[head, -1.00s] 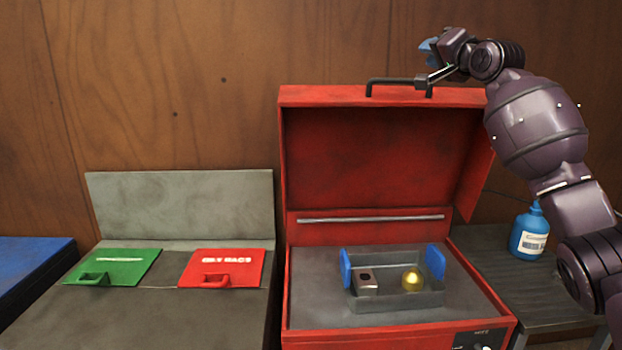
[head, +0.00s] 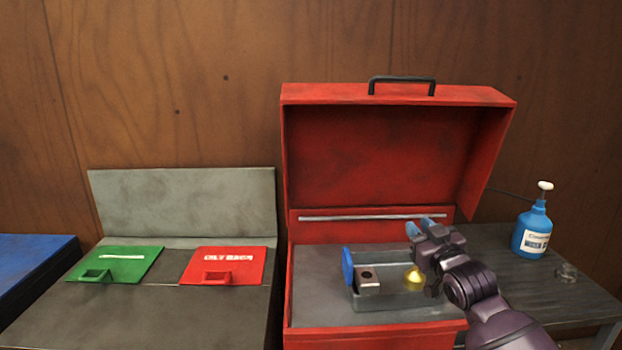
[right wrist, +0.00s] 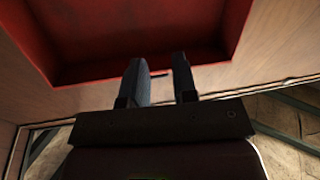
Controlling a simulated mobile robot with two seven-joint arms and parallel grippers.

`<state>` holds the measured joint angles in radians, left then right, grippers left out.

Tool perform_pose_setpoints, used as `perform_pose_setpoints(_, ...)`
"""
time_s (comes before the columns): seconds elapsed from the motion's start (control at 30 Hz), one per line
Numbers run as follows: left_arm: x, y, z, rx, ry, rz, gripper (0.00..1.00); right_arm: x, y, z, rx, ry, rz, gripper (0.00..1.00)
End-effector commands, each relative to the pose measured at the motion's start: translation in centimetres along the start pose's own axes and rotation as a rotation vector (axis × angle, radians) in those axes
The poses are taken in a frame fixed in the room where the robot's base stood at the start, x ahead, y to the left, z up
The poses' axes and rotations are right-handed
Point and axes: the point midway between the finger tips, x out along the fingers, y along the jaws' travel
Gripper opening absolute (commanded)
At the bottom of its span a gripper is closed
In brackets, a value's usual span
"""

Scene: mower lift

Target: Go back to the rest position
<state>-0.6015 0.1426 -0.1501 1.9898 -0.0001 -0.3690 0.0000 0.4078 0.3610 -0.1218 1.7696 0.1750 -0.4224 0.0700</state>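My right gripper (head: 420,228) is in front of the open red box (head: 400,94), above the right part of the clear basket (head: 400,303) from this view. In the right wrist view its two fingers (right wrist: 160,82) stand apart with nothing between them, and the red box lid (right wrist: 130,35) lies beyond. The basket holds a grey metal block (head: 368,280) and a gold dome-shaped part (head: 414,278). Its left blue handle (head: 347,267) shows; my right arm hides the right one. My left gripper is not in view.
A black handle (head: 402,79) tops the raised lid. A blue pump bottle (head: 533,232) stands on the dark table (head: 495,240) at right, with a small round item (head: 567,273) nearby.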

Motion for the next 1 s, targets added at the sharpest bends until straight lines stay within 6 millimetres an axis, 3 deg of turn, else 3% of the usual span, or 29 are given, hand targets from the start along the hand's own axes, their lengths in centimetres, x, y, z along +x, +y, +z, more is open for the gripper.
perform_pose_setpoints(0.03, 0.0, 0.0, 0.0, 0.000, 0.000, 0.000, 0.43, -1.7, -0.6, 2.2, -0.011, -0.024, 0.005, 0.26)
perform_pose_setpoints(0.1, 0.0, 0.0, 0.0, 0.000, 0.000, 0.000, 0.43, -3.9, -1.3, 4.8, -0.028, -0.051, 0.012, 0.26)
perform_pose_setpoints(0.4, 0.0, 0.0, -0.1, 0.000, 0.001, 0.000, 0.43, -14.3, -4.1, 14.4, -0.033, -0.201, 0.047, 0.26)
perform_pose_setpoints(0.57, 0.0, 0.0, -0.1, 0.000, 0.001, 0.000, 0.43, -20.5, -5.5, 19.0, 0.001, -0.308, 0.070, 0.26)
perform_pose_setpoints(0.8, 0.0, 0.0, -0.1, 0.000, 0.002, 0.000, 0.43, -30.8, -7.8, 25.3, 0.081, -0.498, 0.108, 0.26)
perform_pose_setpoints(1.0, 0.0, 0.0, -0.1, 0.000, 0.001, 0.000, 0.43, -37.7, -9.1, 28.8, 0.125, -0.631, 0.134, 0.26)
